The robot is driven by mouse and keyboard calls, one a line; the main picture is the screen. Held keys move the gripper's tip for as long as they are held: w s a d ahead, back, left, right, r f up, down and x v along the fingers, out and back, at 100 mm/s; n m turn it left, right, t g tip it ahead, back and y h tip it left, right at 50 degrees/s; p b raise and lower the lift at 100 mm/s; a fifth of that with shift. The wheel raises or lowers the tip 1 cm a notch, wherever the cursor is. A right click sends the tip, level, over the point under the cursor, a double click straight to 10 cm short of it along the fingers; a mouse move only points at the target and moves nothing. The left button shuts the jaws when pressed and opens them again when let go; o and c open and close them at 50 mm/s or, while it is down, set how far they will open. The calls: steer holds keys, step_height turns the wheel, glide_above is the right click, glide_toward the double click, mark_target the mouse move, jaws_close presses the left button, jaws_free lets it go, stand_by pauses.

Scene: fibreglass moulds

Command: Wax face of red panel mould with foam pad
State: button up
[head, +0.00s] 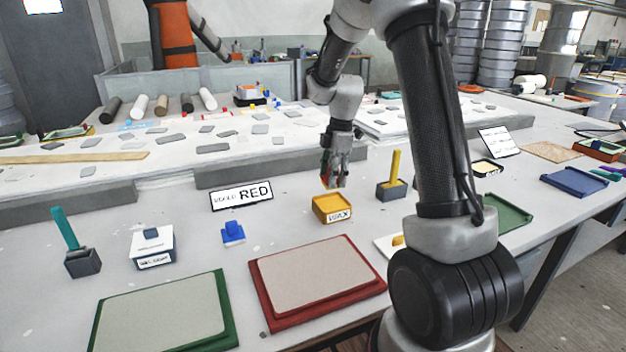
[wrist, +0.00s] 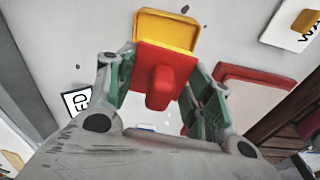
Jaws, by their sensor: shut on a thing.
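The red panel mould (head: 345,314) lies at the front middle of the bench, its pale face (head: 312,272) up and inside a red rim. It also shows at the right of the wrist view (wrist: 228,73). My gripper (head: 334,182) points down at the yellow wax tray (head: 333,217). In the wrist view my gripper (wrist: 160,85) is shut on the upright handle of a red pad (wrist: 148,58). The pad overlaps the near part of the yellow tray (wrist: 166,18); I cannot tell whether it touches the wax. The pad's underside is hidden.
A card reading RED (head: 242,195) stands left of the wax tray. A blue pad (head: 232,233), a white labelled tub (head: 152,250), a green mould (head: 228,330) and a yellow-handled brush in a holder (head: 391,190) stand nearby. My arm hides part of the bench at right.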

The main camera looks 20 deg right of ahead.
mark_target(330, 205)
steer(key=shift+s+a+n, duration=0.1)
steer(key=shift+n, duration=0.4)
steer(key=shift+f, duration=2.95)
steer(key=shift+f, duration=0.55)
steer(key=shift+r, duration=0.1)
steer(key=shift+r, duration=3.4)
steer(key=shift+a, duration=0.1)
